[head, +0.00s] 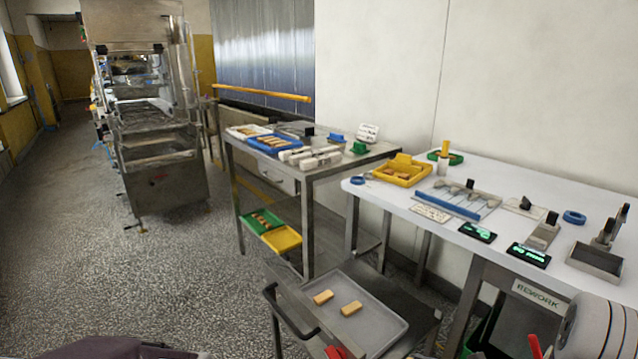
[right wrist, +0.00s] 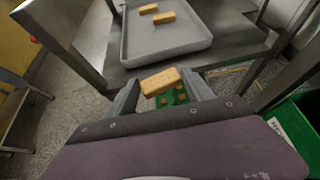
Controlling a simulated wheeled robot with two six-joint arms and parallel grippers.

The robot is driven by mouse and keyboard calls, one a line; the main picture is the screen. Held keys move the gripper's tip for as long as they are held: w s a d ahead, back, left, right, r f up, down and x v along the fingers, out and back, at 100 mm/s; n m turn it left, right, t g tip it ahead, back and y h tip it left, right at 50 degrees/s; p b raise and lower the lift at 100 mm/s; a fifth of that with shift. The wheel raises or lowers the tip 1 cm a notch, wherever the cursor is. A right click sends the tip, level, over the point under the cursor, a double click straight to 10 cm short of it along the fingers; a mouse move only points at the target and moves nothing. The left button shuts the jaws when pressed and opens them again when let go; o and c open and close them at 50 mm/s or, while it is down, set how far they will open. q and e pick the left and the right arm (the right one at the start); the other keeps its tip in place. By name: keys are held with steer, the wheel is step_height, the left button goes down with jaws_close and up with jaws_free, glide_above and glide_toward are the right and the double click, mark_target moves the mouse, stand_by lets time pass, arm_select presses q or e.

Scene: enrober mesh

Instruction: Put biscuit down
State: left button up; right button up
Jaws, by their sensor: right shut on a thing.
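My right gripper (right wrist: 160,88) is shut on a tan rectangular biscuit (right wrist: 158,80) in the right wrist view, with one finger at each end. The held biscuit is in front of a grey tray (right wrist: 165,42) and clear of it in the picture. Two other biscuits (right wrist: 148,9) (right wrist: 164,18) lie at the tray's far end. The head view also shows the grey tray (head: 378,330) on a metal cart, with the two biscuits (head: 323,297) (head: 351,308) apart on it. The right fingertips and the held biscuit cannot be made out there. My left gripper is not seen.
The tray's near part is bare. A green holder (right wrist: 174,96) with small brown pieces shows below the gripper, and a green crate (right wrist: 300,118) stands at right. The white rework table (head: 520,185) and a steel table (head: 330,172) carry trays and fixtures.

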steer(key=s+a+n+g+y, duration=0.3)
steer(key=n, duration=0.1)
step_height(320, 180, up, 23)
steer(key=p, duration=2.9)
steer(key=shift+a+r, duration=0.15)
steer(key=shift+a, duration=0.05)
steer(key=shift+w, duration=0.1)
